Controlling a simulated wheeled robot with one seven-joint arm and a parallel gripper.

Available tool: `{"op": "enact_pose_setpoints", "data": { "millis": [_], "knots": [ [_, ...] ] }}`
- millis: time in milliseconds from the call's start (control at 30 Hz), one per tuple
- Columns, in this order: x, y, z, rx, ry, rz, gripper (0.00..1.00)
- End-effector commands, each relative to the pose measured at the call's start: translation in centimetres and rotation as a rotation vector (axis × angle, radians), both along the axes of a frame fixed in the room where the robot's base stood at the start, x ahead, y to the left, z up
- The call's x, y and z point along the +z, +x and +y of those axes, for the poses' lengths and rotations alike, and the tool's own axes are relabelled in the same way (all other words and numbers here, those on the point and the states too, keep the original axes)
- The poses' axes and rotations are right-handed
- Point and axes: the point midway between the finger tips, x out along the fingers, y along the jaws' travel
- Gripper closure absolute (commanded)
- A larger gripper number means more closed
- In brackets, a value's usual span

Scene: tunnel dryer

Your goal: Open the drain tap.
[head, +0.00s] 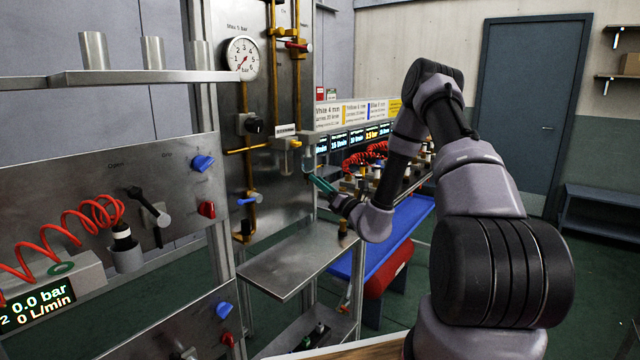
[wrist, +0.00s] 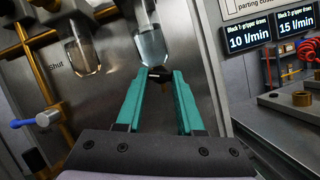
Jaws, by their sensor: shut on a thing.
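The drain tap (wrist: 160,73) is a small dark piece directly under a clear bowl (wrist: 151,46) in the wrist view. My gripper (wrist: 159,78) has two teal fingers that meet around this dark piece from below, and it is shut on it. In the head view my gripper (head: 316,183) reaches up to the underside of the same clear bowl (head: 308,162) on the metal panel. The fingertips hide most of the tap, and I cannot tell its turned position.
A second clear bowl (wrist: 83,52) hangs left of the gripped one. A blue-handled valve (wrist: 24,123) sits on brass pipe further left. A pressure gauge (head: 242,58) is above, its needle low. A metal shelf (head: 290,262) lies below my gripper. Displays (wrist: 270,35) stand at right.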

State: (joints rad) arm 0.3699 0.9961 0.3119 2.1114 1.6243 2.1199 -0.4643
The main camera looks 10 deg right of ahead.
Motion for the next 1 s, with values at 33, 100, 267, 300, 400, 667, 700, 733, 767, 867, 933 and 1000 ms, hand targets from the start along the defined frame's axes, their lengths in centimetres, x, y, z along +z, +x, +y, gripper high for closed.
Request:
{"op": "enact_pose_setpoints", "data": {
  "millis": [33,100,267,300,400,667,700,733,767,867,933,1000],
  "knots": [
    [-0.01,-0.11,0.07,0.000,0.032,0.030,1.00],
    [0.01,-0.14,0.10,0.000,0.080,0.072,1.00],
    [0.07,-0.22,0.16,0.001,0.186,0.161,1.00],
    [0.11,-0.22,0.17,0.000,0.210,0.180,1.00],
    [0.14,-0.25,0.20,0.000,0.263,0.227,1.00],
    [0.20,-0.28,0.19,-0.001,0.364,0.312,1.00],
    [0.20,-0.28,0.19,-0.001,0.373,0.320,1.00],
    [0.20,-0.30,0.21,0.000,0.379,0.325,1.00],
    [0.19,-0.31,0.22,0.000,0.385,0.331,1.00],
    [0.17,-0.31,0.21,-0.001,0.399,0.343,1.00],
    [0.17,-0.31,0.20,-0.001,0.406,0.348,1.00],
    [0.16,-0.31,0.21,-0.001,0.408,0.351,1.00]
  ]
}}
